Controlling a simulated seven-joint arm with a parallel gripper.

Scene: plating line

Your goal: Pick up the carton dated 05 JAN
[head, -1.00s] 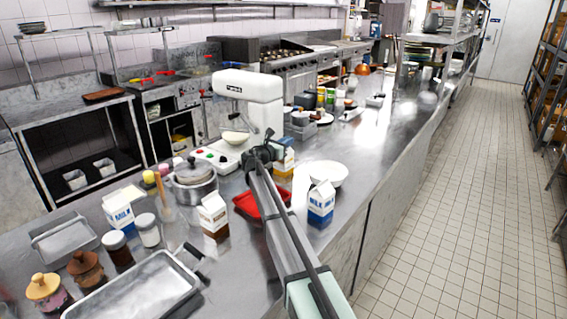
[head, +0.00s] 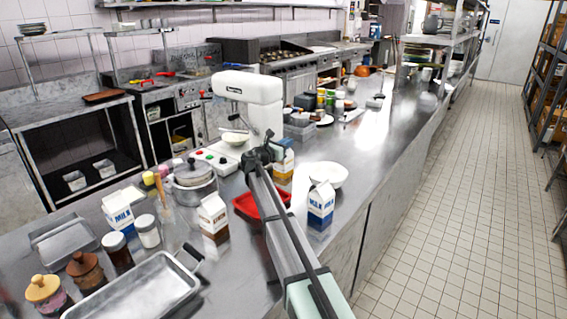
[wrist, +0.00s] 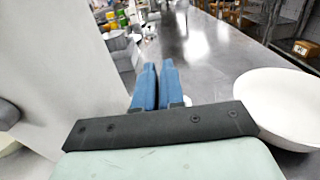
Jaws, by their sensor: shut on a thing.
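My gripper (head: 262,154) is at the far end of my outstretched arm, beside the stand mixer. A white, blue and orange-brown carton (head: 284,165) stands upright right at it, partly covered by the gripper. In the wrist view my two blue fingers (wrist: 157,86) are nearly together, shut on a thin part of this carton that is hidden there. Other cartons are a blue and white one (head: 320,204), a brown and white one (head: 213,217) and a blue MILK one (head: 118,212) at the left. No date can be read on any carton.
The white mixer (head: 250,95) stands close on the gripper's left. A white bowl (head: 328,175) is at its right, also in the wrist view (wrist: 280,105). A red tray (head: 246,206) and a pot (head: 193,187) are nearer. The counter's right side is mostly clear.

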